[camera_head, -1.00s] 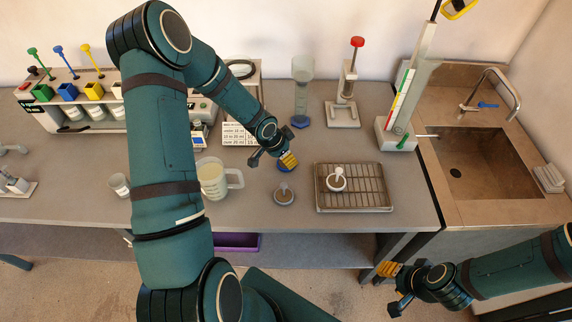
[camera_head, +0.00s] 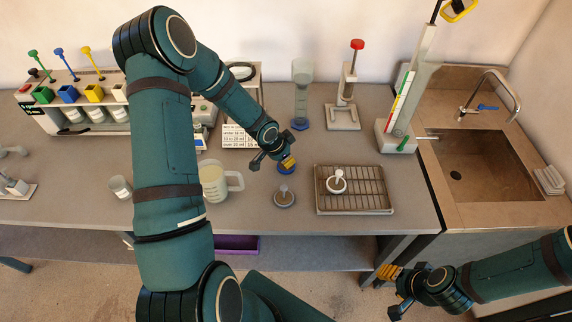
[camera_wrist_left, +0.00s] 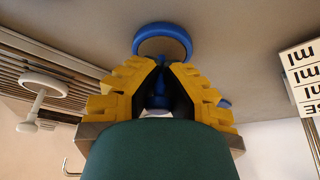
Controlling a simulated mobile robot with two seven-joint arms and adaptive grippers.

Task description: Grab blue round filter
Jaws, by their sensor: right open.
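The blue round filter (camera_wrist_left: 162,40) lies under my left gripper; its disc and a blue stem show in the left wrist view. In the head view only a bit of its blue disc (camera_head: 284,170) shows beneath the fingers. My left gripper (camera_head: 288,162) is on the filter from above. In the wrist view its yellow fingers (camera_wrist_left: 163,68) have closed in on both sides of the stem, which sits between them. My right gripper (camera_head: 388,272) is open and empty, off the front of the bench at the lower right.
A grey round filter (camera_head: 284,198) stands just in front of the left gripper. A wire rack tray (camera_head: 375,190) holding a white filter (camera_head: 337,182) is to the right. A jug (camera_head: 213,180) is to the left, a blue-footed cylinder (camera_head: 301,95) behind. The sink (camera_head: 490,165) is far right.

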